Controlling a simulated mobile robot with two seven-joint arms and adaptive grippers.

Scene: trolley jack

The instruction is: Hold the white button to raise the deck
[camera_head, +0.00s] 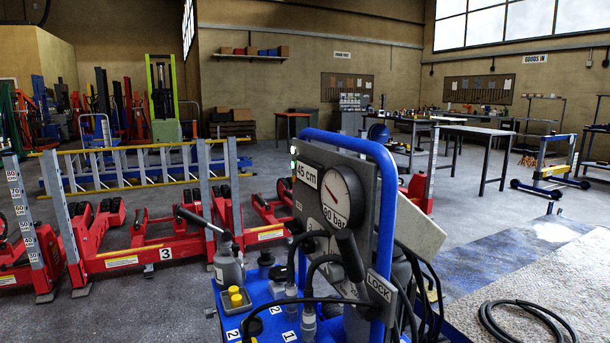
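A blue-framed control stand (387,190) is close in front, with a grey tilted panel (365,185). The panel carries a "45 cm" readout (307,174), a round dial gauge (340,197) marked "90 bar" and a "LOCK" label (380,286). Two small light spots, one white (293,151) and one greenish (294,165), sit at its left edge; I cannot tell whether either is a button. No white button is clearly seen. A flat speckled surface (550,275) lies at right; I cannot tell if it is the deck. Neither gripper shows.
Black hoses (425,290) hang around the stand, and a coiled black hose (520,318) lies at right. Red lifting units (150,240) with scaled posts stand at left, before a yellow-railed ladder (140,165). Workbenches (480,132) stand at the back. Open floor lies right of centre.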

